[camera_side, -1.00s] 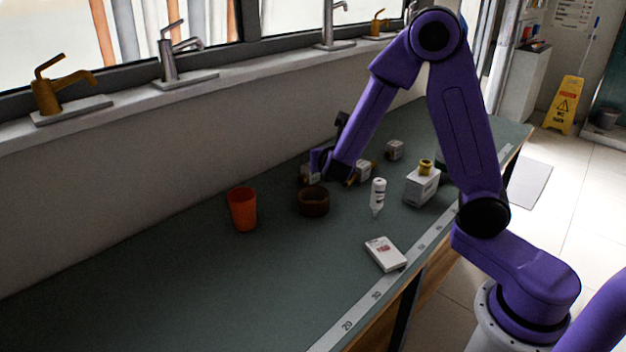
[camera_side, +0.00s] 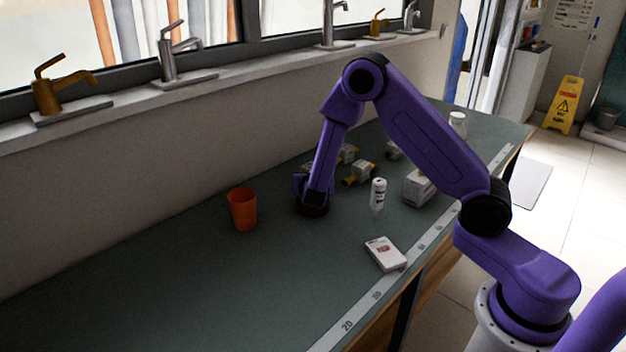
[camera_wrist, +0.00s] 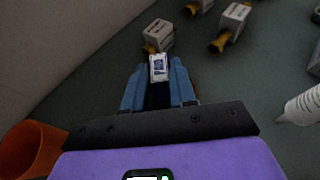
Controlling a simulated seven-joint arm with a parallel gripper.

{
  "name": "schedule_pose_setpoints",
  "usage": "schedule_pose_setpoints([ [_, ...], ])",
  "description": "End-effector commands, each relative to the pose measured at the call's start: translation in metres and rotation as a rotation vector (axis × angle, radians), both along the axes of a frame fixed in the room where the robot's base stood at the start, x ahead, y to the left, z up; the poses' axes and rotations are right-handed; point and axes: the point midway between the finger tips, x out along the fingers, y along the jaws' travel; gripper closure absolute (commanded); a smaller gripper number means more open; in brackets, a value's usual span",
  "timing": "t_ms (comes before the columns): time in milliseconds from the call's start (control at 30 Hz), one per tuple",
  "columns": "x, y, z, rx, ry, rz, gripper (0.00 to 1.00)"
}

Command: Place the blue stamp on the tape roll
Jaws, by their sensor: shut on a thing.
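My gripper (camera_wrist: 158,88) points down over the tape roll (camera_side: 312,212) in the side view. Its two blue fingers are closed around a small block with a white and blue printed face, the blue stamp (camera_wrist: 158,68), in the wrist view. The stamp is hidden in the side view. The dark brown tape roll is mostly covered by my gripper there, with only its lower edge showing. In the wrist view the roll is almost wholly hidden below the fingers. I cannot tell whether the stamp touches the roll.
An orange cup (camera_side: 242,208) stands close left of the roll. A white dropper bottle (camera_side: 378,194), a white box (camera_side: 418,188) and a white card pack (camera_side: 385,253) are to the right. White blocks with brass ends (camera_side: 359,172) lie behind. The bench's left front is clear.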

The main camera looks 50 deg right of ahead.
Motion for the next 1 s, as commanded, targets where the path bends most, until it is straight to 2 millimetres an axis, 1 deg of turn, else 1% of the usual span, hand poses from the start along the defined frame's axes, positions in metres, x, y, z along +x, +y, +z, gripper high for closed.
schedule_pose_setpoints([
  [433, -0.0001, 0.0, -0.0061, 0.0, 0.0, 0.001, 1.0],
  [467, -0.0001, 0.0, -0.0061, 0.0, 0.0, 0.001, 0.68],
  [500, -0.0001, 0.0, -0.0059, 0.0, 0.0, 0.001, 0.55],
  [533, -0.0001, 0.0, -0.0058, 0.0, 0.0, 0.001, 0.49],
  [800, -0.0002, 0.0, -0.0055, 0.0, 0.0, 0.001, 0.49],
  [900, 0.0, 0.0, -0.0023, 0.001, -0.002, 0.0, 0.49],
  [1000, -0.0067, 0.0079, 0.0013, 0.001, 0.001, 0.003, 0.49],
])
